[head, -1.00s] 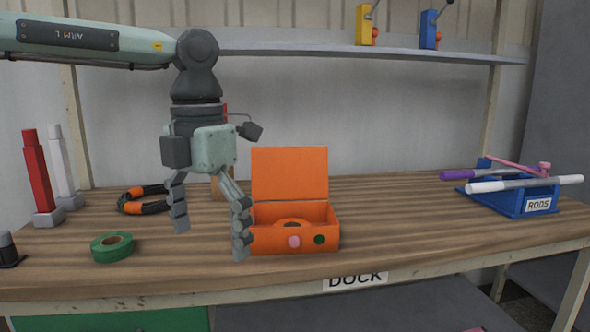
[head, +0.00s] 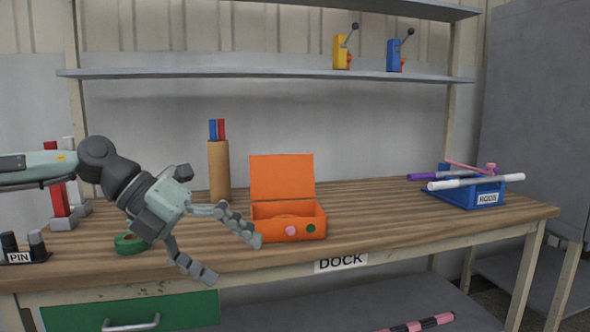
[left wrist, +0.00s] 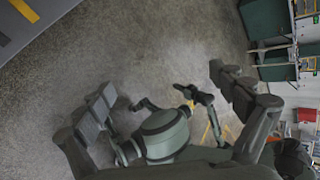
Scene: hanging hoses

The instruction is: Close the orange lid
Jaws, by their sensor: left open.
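The orange box (head: 272,228) stands on the wooden bench with its orange lid (head: 282,177) raised upright at the back edge. An orange ring-shaped thing shows inside it, and a pink and a green dot mark its front. My left gripper (head: 228,262) is open and empty at the bench's front edge, left of the box. One finger's tip is close to the box's left front corner; I cannot tell if it touches. My right gripper is not clearly identifiable in any view.
A green tape roll (head: 130,243) lies behind my left arm. A brown cylinder (head: 219,172) with red and blue rods stands behind the box at left. A blue rod rack (head: 468,194) is at right. The bench between box and rack is clear.

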